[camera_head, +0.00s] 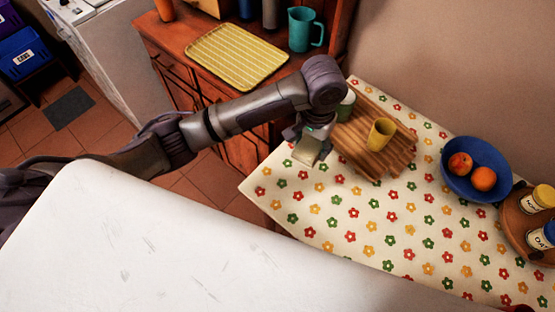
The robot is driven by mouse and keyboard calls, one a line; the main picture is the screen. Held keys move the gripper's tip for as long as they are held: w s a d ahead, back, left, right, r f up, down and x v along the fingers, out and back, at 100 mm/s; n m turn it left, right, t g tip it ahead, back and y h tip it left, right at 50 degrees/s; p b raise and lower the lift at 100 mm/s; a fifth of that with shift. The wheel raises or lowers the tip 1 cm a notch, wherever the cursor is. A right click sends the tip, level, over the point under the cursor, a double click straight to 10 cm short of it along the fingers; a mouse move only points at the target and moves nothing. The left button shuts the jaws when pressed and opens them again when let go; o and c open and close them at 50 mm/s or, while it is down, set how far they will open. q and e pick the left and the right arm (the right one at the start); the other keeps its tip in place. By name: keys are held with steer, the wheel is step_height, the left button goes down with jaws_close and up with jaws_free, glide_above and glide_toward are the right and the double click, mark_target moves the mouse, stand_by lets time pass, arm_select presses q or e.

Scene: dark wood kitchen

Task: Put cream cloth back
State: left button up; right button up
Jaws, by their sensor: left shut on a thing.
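My left gripper (314,143) comes in from the left and points down over the near left side of the table, beside the slatted wooden board. It is shut on a small pale cream piece, which I take to be the cream cloth (307,154). The cloth shows just below the fingers, above or touching the flowered tablecloth (350,215); I cannot tell which. The fingers hide part of it. My right gripper is not in view.
The wooden board (365,155) holds a yellow cup (381,134); a green-and-white container (346,105) is partly hidden behind my arm. A blue fruit bowl (457,185) and a jar tray (512,222) stand right. The front tablecloth is clear.

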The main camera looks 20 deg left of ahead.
arm_select(q)
steer(key=d+f+m, duration=0.1)
steer(key=d+f, duration=0.4)
steer(key=d, duration=0.1)
steer(key=p, duration=0.2)
glide_above(286, 175)
steer(key=f, duration=0.6)
steer(key=shift+d+f, duration=0.3)
steer(key=shift+f, duration=0.05)
steer(key=shift+s+a+f, duration=0.1)
steer(key=shift+a+f, duration=0.3)
steer(key=shift+f, duration=0.1)
step_height(286, 175, down, 3)
steer(key=shift+f+p, duration=0.15)
steer(key=shift+p, duration=0.3)
steer(key=shift+f, duration=0.15)
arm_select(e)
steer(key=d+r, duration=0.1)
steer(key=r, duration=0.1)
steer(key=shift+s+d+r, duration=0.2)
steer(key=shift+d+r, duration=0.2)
arm_select(q)
steer(key=shift+f, duration=0.2)
steer(key=o, duration=1.1)
